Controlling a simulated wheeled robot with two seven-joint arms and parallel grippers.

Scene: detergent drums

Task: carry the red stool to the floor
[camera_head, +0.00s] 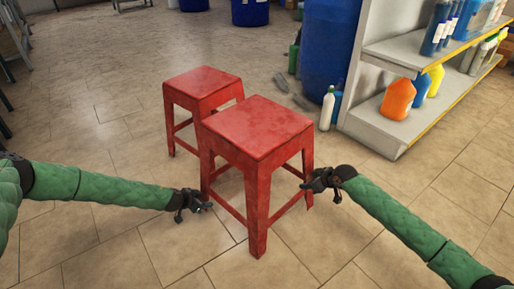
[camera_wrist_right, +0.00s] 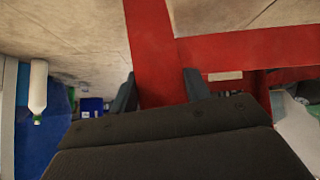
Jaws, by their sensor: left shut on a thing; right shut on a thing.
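Two red stools with square seats stand close together in the head view. The nearer red stool (camera_head: 257,130) is upright between my grippers; I cannot tell whether its feet touch the floor (camera_head: 150,250). The other red stool (camera_head: 203,82) stands behind it to the left. My left gripper (camera_head: 205,204) is shut on the nearer stool's left leg. My right gripper (camera_head: 309,184) is shut on its right leg. In the right wrist view, the red leg (camera_wrist_right: 156,60) lies between the fingers of this gripper (camera_wrist_right: 162,92), with a red crossbar beside it.
A shelf unit (camera_head: 400,128) with bottles and an orange jug (camera_head: 397,99) stands at the right. A blue drum (camera_head: 328,45) and a white bottle (camera_head: 327,108) are beside it. More blue drums (camera_head: 250,12) stand at the back. The tiled floor is open at left and in front.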

